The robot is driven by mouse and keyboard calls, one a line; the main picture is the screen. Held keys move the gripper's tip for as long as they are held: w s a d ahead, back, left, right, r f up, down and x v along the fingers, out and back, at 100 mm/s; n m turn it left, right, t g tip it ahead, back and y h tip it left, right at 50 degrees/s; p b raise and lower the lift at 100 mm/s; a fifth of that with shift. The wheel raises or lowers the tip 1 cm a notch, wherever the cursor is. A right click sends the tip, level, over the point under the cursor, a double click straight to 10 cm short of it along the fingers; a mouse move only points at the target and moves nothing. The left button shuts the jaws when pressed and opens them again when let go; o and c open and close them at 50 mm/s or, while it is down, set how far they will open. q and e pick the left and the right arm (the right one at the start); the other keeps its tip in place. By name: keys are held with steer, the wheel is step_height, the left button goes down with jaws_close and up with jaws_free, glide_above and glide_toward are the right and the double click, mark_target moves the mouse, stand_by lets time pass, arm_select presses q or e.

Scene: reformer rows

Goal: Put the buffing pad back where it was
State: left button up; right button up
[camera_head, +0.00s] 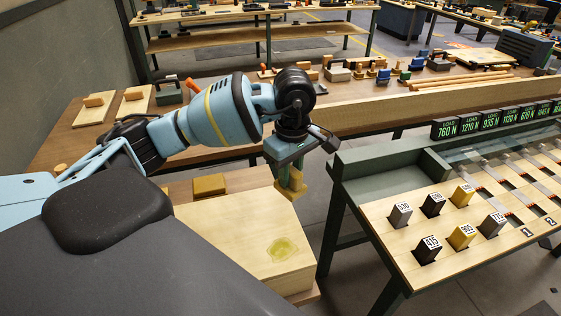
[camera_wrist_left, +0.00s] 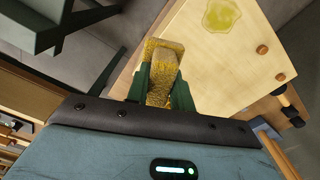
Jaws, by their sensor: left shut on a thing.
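My left gripper (camera_head: 289,176) points down and is shut on the buffing pad (camera_head: 294,190), a yellow-tan block with a fuzzy, speckled surface. In the left wrist view the buffing pad (camera_wrist_left: 163,75) sits between the green fingers (camera_wrist_left: 160,90). In the head view it appears at the back right corner of a pale wooden box (camera_head: 215,235). I cannot tell whether it touches the box. A yellow-green patch (camera_head: 282,248) marks the box's top and also shows in the left wrist view (camera_wrist_left: 222,15). My right gripper is not in view.
A mustard-coloured block (camera_head: 209,185) lies by the box's far left edge. A bench with numbered weights (camera_head: 462,236) and green load displays (camera_head: 493,121) stands right, across a floor gap. A long wooden table (camera_head: 350,105) behind bears several blocks and tools. The box top is largely clear.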

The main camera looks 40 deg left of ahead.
arm_select(q)
steer(key=s+d+f+m, duration=0.1)
steer(key=d+m, duration=0.1)
steer(key=m, duration=0.2)
steer(key=s+d+f+m, duration=0.1)
steer(key=s+d+m, duration=0.1)
steer(key=m, duration=0.2)
steer(key=s+d+f+m, duration=0.2)
steer(key=m, duration=0.3)
steer(key=shift+s+d, duration=0.2)
steer(key=shift+d, duration=0.05)
steer(key=shift+s+d+f+m, duration=0.1)
steer(key=shift+s+d+m, duration=0.15)
steer(key=shift+m, duration=0.35)
steer(key=shift+s+d+f+m, duration=0.15)
steer(key=shift+s+m, duration=0.1)
steer(key=shift+m, duration=0.35)
steer(key=shift+a, duration=0.15)
